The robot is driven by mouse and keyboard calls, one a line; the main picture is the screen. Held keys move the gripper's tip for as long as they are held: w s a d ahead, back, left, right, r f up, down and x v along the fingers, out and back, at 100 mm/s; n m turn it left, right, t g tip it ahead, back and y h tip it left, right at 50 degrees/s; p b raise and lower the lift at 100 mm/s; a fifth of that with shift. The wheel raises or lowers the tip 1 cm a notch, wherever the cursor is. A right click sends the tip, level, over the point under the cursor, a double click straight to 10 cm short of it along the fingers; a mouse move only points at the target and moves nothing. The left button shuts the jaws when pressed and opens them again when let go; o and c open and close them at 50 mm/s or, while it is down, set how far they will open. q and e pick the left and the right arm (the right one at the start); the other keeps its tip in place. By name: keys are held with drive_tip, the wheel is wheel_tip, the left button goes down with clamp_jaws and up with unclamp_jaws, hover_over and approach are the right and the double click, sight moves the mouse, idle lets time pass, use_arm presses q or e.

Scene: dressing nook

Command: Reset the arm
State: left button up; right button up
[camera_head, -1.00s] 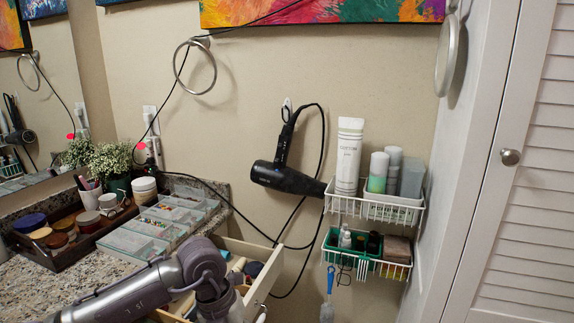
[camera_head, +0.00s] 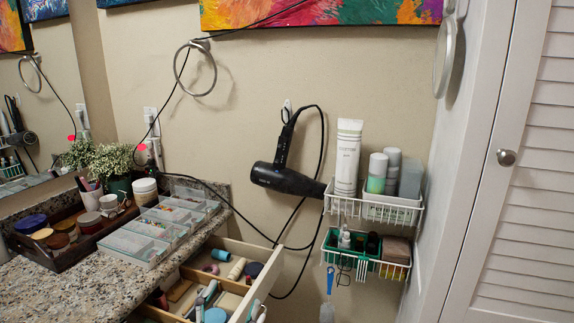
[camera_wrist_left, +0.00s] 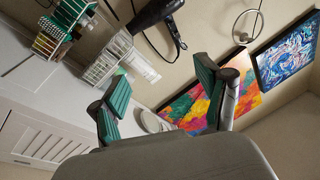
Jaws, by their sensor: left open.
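My left gripper (camera_wrist_left: 161,84) shows in the left wrist view, its two fingers with green pads spread wide apart. It is open, and nothing is held between the fingers. Behind it in that view are the wall, the paintings and the wire baskets, tilted. In the head view neither gripper can be made out. My right gripper shows in no view.
An open drawer (camera_head: 262,283) with tubes and jars juts out below the granite counter (camera_head: 60,285). A hair dryer (camera_head: 287,178) hangs on the wall beside wire baskets (camera_head: 345,205) of bottles. A louvered door (camera_head: 540,170) stands at right.

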use_arm(q)
drive_tip(key=s+a+f+n+g+y, duration=0.2)
drive_tip(key=s+a+f+g+y, duration=0.15)
drive_tip(key=f, duration=0.45)
drive_tip(key=s+a+f+n+g+y, duration=0.25)
drive_tip(key=s+a+f+g, duration=0.2)
drive_tip(key=f, duration=0.35)
drive_tip(key=s+a+f+g+h, duration=0.1)
drive_tip(key=s+f+g, duration=0.35)
drive_tip(key=s, duration=0.45)
drive_tip(key=s+a+f+g, duration=0.2)
drive_tip(key=s+f+g, duration=0.25)
drive_tip(key=s, duration=0.45)
wheel_tip(320, 180, down, 29)
drive_tip(key=s, duration=0.2)
drive_tip(key=s+a+r+g+p, duration=0.1)
drive_tip(key=s+a+p, duration=0.1)
drive_tip(key=s+p, duration=1.3)
drive_tip(key=shift+s+a+r, duration=0.15)
drive_tip(key=shift+a+r, duration=0.05)
drive_tip(key=shift+a, duration=0.05)
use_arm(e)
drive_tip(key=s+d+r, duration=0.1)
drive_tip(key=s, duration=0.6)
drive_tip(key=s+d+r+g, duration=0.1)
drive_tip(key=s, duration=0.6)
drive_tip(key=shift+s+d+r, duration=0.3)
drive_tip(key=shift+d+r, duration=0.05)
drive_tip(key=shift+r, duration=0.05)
